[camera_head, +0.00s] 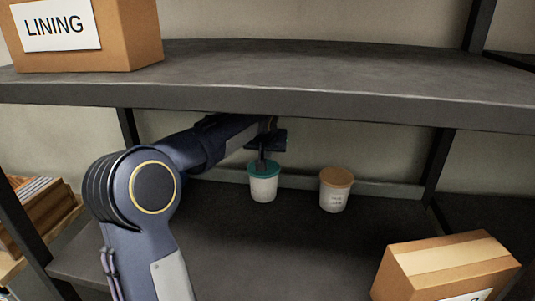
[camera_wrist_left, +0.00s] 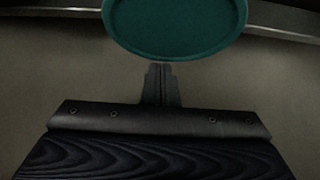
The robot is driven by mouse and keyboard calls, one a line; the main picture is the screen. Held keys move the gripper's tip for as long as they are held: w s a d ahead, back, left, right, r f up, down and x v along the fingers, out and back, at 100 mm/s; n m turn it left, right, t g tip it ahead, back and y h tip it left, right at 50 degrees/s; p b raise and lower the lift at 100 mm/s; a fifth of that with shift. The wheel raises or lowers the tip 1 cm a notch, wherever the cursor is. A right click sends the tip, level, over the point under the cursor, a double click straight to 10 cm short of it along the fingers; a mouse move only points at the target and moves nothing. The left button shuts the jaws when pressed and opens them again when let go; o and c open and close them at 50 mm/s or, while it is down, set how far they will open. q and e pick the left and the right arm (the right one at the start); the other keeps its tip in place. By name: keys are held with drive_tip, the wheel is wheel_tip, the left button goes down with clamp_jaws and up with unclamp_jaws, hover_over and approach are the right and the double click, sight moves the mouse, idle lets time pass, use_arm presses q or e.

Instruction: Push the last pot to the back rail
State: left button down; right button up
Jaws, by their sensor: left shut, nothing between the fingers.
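A white pot with a teal lid (camera_head: 263,182) stands upright on the lower shelf, close to the back rail. A second white pot with an orange lid (camera_head: 336,190) stands to its right, also near the rail (camera_head: 385,188). My left gripper (camera_head: 262,163) reaches in from the left under the upper shelf and is at the teal-lidded pot. In the left wrist view my left gripper (camera_wrist_left: 161,70) is shut and empty, its tips at the near edge of the teal lid (camera_wrist_left: 175,25). I cannot tell whether they touch. My right gripper is not in view.
The upper shelf (camera_head: 300,95) hangs low over my left arm, with a LINING box (camera_head: 110,45) on it. A cardboard box (camera_head: 440,265) sits at the front right of the lower shelf (camera_head: 270,250). The shelf's middle is bare.

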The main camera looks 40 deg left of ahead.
sight(264, 181)
use_arm(q)
drive_tip(key=shift+s+d+r, duration=0.15)
drive_tip(key=shift+s+d, duration=0.15)
drive_tip(key=shift+s, duration=0.15)
drive_tip(key=shift+s+d+f+b, duration=0.1)
drive_tip(key=shift+s+d+b, duration=0.15)
drive_tip(key=shift+s+b, duration=0.2)
drive_tip(key=shift+s+d+f+b, duration=0.1)
drive_tip(key=shift+s+d+b, duration=0.1)
drive_tip(key=shift+s+b, duration=0.15)
drive_tip(key=shift+s+d+r, duration=0.1)
drive_tip(key=shift+s+d, duration=0.1)
drive_tip(key=shift+s, duration=0.15)
